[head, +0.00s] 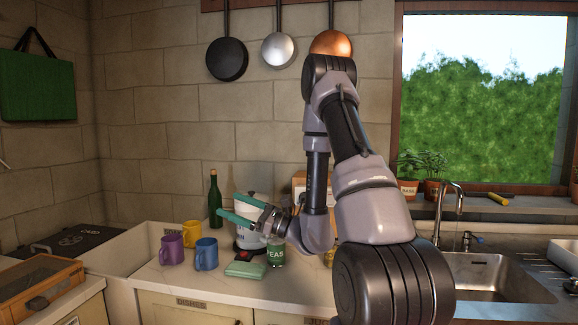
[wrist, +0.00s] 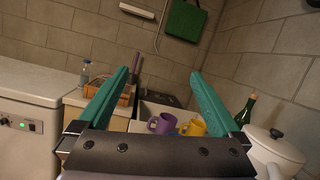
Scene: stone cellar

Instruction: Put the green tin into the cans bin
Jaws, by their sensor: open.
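A green tin (head: 276,252), its label partly readable as "EAS", stands on the counter right of the white kettle, below my forearm. It is not visible in the wrist view. My gripper (head: 230,205) is open and empty, with its teal fingers pointing left above the counter, up and left of the tin. The fingers also show apart in the wrist view (wrist: 160,73). A black bin (head: 70,241) with pale markings stands at the far left beyond the counter; I cannot read clearly whether it is the cans bin. Its dark top shows between the fingers in the wrist view (wrist: 160,98).
Purple (head: 171,250), yellow (head: 192,233) and blue (head: 206,254) mugs stand left of a flat green object (head: 245,270). A green bottle (head: 215,200) and the white kettle (head: 250,235) stand behind. A wooden crate (head: 40,289) is at left. The sink (head: 490,281) is at right.

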